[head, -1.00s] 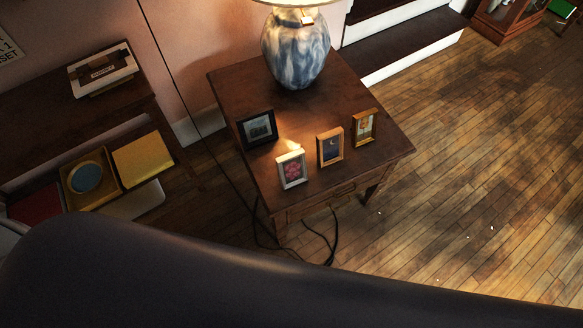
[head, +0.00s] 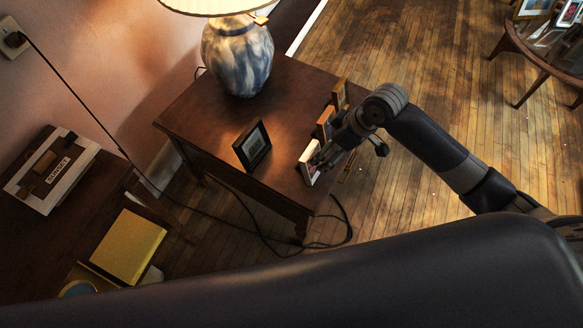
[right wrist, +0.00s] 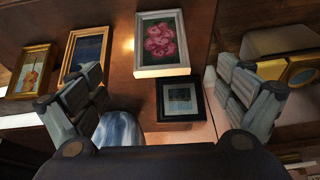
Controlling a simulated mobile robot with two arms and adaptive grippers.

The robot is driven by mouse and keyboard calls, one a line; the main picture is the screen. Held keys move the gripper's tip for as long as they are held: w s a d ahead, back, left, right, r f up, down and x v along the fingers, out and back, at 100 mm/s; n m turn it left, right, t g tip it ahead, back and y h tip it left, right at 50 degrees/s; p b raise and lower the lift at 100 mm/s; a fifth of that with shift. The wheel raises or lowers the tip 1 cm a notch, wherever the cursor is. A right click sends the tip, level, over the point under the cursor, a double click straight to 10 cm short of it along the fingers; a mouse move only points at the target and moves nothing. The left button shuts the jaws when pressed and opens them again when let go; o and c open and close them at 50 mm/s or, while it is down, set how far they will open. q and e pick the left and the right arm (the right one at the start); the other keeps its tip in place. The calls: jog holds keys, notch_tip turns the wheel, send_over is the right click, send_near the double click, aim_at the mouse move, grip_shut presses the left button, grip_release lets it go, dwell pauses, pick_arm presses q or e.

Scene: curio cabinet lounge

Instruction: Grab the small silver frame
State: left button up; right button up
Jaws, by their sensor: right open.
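The small silver frame (head: 308,160), with a pink flower picture, stands at the front edge of a wooden side table (head: 205,105). My right gripper (head: 328,154) is beside it, at its picture side, and partly covers it. In the right wrist view the silver frame (right wrist: 140,45) lies ahead, between the spread fingers of the right gripper (right wrist: 160,72). Those fingers are open and hold nothing. Whether they touch the frame cannot be told. My left gripper is not in view.
A black frame (head: 252,146) stands left of the silver one. A wooden frame (head: 325,122) and a gold frame (head: 340,93) stand behind it, close to my right gripper. A blue-white lamp (head: 237,55) stands at the back. Cables (head: 340,215) hang below the table.

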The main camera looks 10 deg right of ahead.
jog(key=x, duration=0.5)
jog(key=shift+a+f, duration=0.15)
jog(key=shift+f, duration=0.1)
jog(key=x, duration=0.3)
jog(key=shift+w+f+b, duration=0.1)
jog(key=shift+f+b, duration=0.15)
jog(key=shift+b, duration=0.1)
jog(key=shift+w+a+f, duration=0.2)
jog(key=shift+f, duration=0.3)
jog(key=c, duration=1.1)
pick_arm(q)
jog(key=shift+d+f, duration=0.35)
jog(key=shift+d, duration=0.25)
pick_arm(e)
jog(key=shift+c, duration=0.8)
